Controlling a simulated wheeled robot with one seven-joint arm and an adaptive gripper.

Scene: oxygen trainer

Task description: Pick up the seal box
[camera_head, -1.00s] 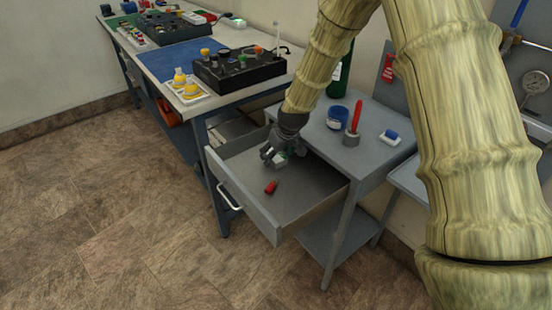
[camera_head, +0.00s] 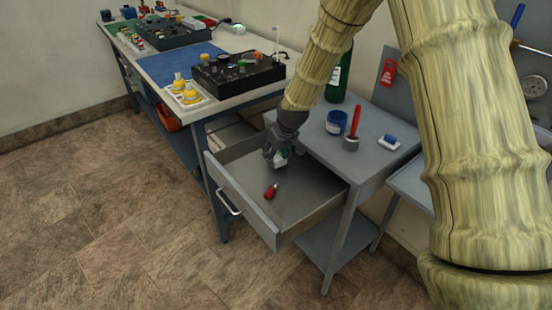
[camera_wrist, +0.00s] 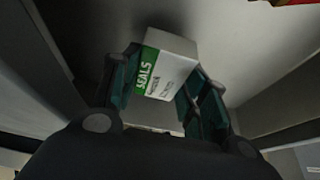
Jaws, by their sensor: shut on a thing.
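The seal box (camera_wrist: 164,66) is a small white and green carton marked "SEALS". In the wrist view it sits between the two fingers of my gripper (camera_wrist: 160,88), which is shut on it. In the head view my gripper (camera_head: 277,158) is inside the open drawer (camera_head: 262,217), toward its back left. Only a small light-green bit of the box (camera_head: 281,160) shows there, the rest being hidden by the fingers. I cannot tell whether the box touches the drawer floor.
A red object (camera_head: 271,191) lies in the drawer in front of my gripper. On the cabinet top (camera_head: 372,165) stand a blue jar (camera_head: 336,122), a red-handled tool in a holder (camera_head: 353,132) and a white-and-blue item (camera_head: 389,141). A workbench (camera_head: 245,105) with equipment stands at left.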

